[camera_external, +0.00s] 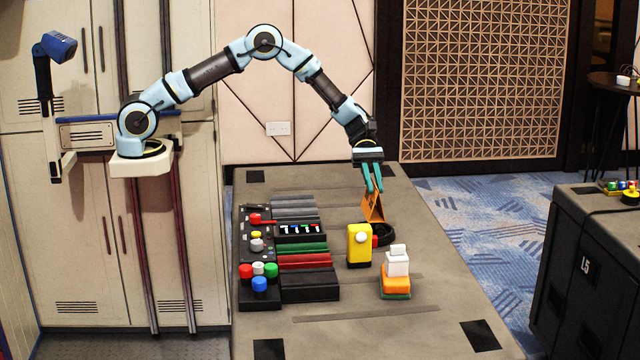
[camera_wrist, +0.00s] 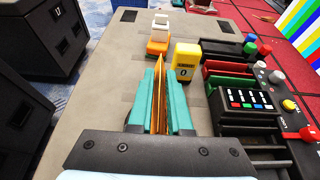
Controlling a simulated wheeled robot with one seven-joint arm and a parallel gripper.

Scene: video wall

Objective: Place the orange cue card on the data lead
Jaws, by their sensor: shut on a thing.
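The orange cue card (camera_external: 374,208) hangs upright and edge-on to the wrist between the teal fingers of my gripper (camera_external: 373,184), which is shut on it. In the wrist view the card (camera_wrist: 159,100) shows as a thin orange strip between the fingers of my gripper (camera_wrist: 159,84). A black coil (camera_external: 389,235), which looks like the data lead, lies on the table just below the card, behind the yellow device. The card's lower edge appears at the coil in the external view; I cannot tell whether they touch. The coil is not visible in the wrist view.
A yellow device (camera_external: 359,246) stands close by, in front of the coil. A white-topped orange and green stack (camera_external: 396,281) is nearer the front. A control panel with coloured buttons (camera_external: 258,262) and several dark, green and red slabs (camera_external: 304,261) fill the left. The table's right side is clear.

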